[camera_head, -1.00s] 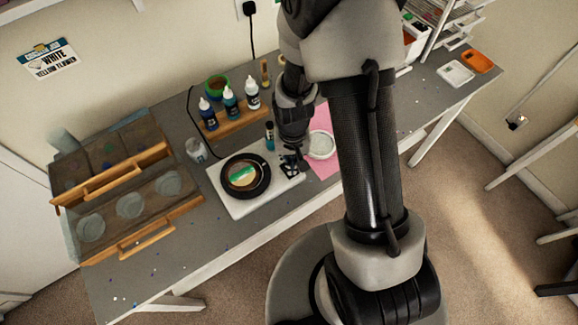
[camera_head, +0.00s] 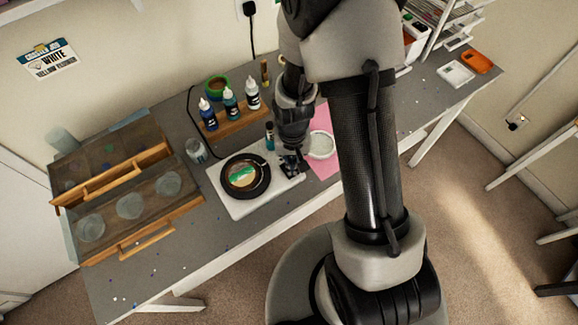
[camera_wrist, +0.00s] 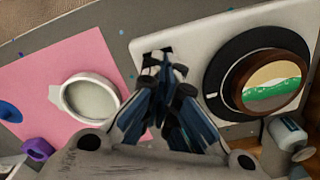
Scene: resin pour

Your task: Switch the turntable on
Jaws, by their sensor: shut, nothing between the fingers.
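The turntable is a white slab (camera_head: 225,205) with a round black platter (camera_head: 262,178) on the grey table. A round piece with a tan, green and white top (camera_head: 242,176) sits on the platter; it also shows in the wrist view (camera_wrist: 272,86). My gripper (camera_head: 292,168) is over the right end of the slab. In the wrist view my gripper (camera_wrist: 160,62) is shut and empty, with its fingertips at small black parts on the slab's corner. The fingers partly hide those parts. Whether they touch, I cannot tell.
A white ring-shaped dish (camera_head: 322,145) lies on a pink sheet (camera_head: 327,168) right of the slab. Several dropper bottles stand on a wooden rack (camera_head: 238,124). A wooden box with cups (camera_head: 165,207) is at left.

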